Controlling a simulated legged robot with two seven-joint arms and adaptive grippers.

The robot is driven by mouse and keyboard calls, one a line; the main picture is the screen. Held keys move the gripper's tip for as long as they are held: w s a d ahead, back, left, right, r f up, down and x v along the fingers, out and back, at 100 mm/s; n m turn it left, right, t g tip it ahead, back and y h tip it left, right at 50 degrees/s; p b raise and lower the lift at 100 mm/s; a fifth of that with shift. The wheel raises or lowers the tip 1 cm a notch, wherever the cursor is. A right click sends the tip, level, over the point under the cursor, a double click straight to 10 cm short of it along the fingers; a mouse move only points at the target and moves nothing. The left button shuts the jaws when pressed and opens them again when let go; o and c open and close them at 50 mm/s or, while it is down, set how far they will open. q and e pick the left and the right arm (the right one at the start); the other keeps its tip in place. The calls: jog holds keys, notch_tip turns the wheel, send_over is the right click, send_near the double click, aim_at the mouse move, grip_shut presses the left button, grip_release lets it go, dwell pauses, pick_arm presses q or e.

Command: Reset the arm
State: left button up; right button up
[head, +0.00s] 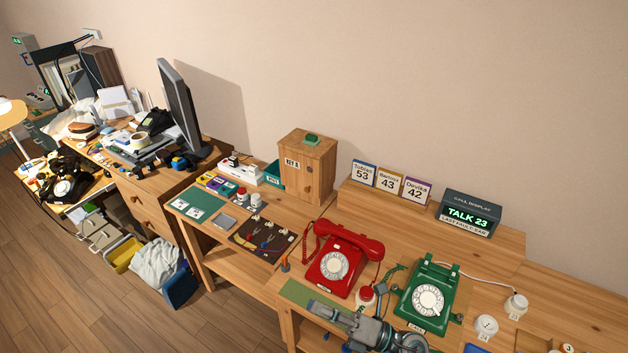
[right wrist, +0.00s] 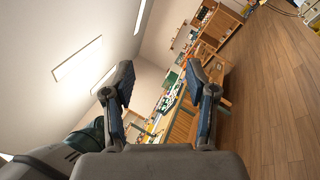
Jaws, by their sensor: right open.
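My right gripper (head: 330,311) is at the bottom of the head view, in front of the red dial phone (head: 335,262) and the green dial phone (head: 428,296). In the right wrist view my right gripper (right wrist: 158,76) has its two fingers spread wide, with nothing between them. The red phone's handset lies on its cradle. The green phone shows its dial and an empty-looking cradle top. My left gripper does not show in the head view.
A call display (head: 468,213) reads TALK 23. Number cards (head: 389,183) and a wooden key box (head: 307,165) stand at the back. A cable board (head: 262,240) lies left of the red phone. The right wrist view shows open wooden floor (right wrist: 270,100) at right.

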jog(key=w+d+m+t+h, duration=0.6)
jog(key=d+m+t+h, duration=0.3)
jog(key=m+t, duration=0.6)
jog(key=s+d+f+m+g+h, duration=0.1)
jog(key=d+f+m+g+h, duration=0.2)
jog(key=d+f+m+h, duration=0.4)
jog(key=s+d+f+m+g+h, duration=0.1)
jog(key=d+f+m+g+h, duration=0.3)
jog(key=f+m, duration=0.6)
jog(key=s+f+m+g, duration=0.4)
jog(key=s+f+g, duration=0.7)
jog(key=s+f, duration=1)
jog(key=f, duration=0.7)
jog(key=s+f+g, duration=0.1)
jog(key=s+f, duration=0.3)
jog(key=f, duration=0.7)
jog(key=s+f, duration=0.4)
jog(key=f, duration=0.7)
jog(key=shift+d+f+g+h, duration=0.15)
jog(key=shift+d+g+h, duration=0.15)
jog(key=shift+g, duration=0.1)
jog(key=shift+o, duration=0.2)
